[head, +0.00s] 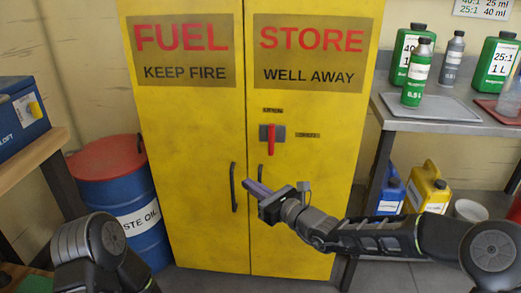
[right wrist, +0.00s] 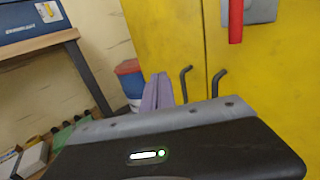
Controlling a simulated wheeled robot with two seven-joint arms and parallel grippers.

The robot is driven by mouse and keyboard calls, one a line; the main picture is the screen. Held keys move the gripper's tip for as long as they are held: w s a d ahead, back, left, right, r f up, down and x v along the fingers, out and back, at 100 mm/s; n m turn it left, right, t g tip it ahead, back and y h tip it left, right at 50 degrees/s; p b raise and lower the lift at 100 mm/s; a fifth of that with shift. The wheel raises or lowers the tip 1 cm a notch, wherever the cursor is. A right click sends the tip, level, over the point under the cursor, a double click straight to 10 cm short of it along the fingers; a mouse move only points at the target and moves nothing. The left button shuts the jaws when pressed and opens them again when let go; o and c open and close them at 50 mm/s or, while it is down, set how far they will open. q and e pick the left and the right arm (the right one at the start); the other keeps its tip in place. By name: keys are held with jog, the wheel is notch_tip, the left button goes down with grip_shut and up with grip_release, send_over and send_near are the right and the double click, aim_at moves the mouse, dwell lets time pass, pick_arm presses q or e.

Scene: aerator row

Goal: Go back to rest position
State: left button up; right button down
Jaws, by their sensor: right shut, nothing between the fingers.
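My right gripper (head: 250,186) is shut and empty. It is held in front of the yellow fuel store cabinet (head: 190,120), close to its black door handles, and covers part of the right one. Its purple fingers (right wrist: 157,92) lie together in the right wrist view, left of the handles (right wrist: 186,85). Whether it touches the cabinet I cannot tell. Both cabinet doors look closed. The red lever (head: 271,139) on the right door points down. My left arm shows at the lower left of the head view, but its gripper is out of view.
A blue waste oil drum (head: 125,205) with a red lid stands left of the cabinet. A wooden bench (head: 30,155) bears a blue box (head: 20,108). At right, a metal table (head: 440,125) holds bottles, with a yellow can (head: 428,190) beneath.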

jog(key=s+d+f+n+g+h, duration=0.1)
jog(key=s+f+n+g+h, duration=0.15)
jog(key=s+f+n, duration=0.4)
jog(key=s+d+f+n+g+h, duration=0.1)
jog(key=s+f+g, duration=0.25)
jog(key=f, duration=0.65)
jog(key=s+d+f+n+g+h, duration=0.1)
jog(key=s+f+n+g+h, duration=0.2)
jog(key=s+f, duration=0.4)
jog(key=s+d+f+n+g+h, duration=0.1)
jog(key=s+d+f+n, duration=0.4)
jog(key=s+f+n, duration=0.4)
jog(key=s+d+f+n+g+h, duration=0.1)
jog(key=s+d+f+n+h, duration=0.1)
jog(key=s+d+f+n, duration=0.6)
pick_arm(q)
notch_tip(320, 180, up, 24)
jog(key=p, duration=2.4)
jog(key=shift+s+d+r, duration=0.25)
jog(key=shift+s+d, duration=0.1)
pick_arm(e)
jog(key=s+a+r+m, duration=0.1)
jog(key=s+r, duration=0.1)
jog(key=r, duration=1)
jog(key=s+a+r+m, duration=0.1)
jog(key=s+r+m, duration=0.1)
jog(key=r, duration=1.1)
jog(key=shift+a, duration=0.2)
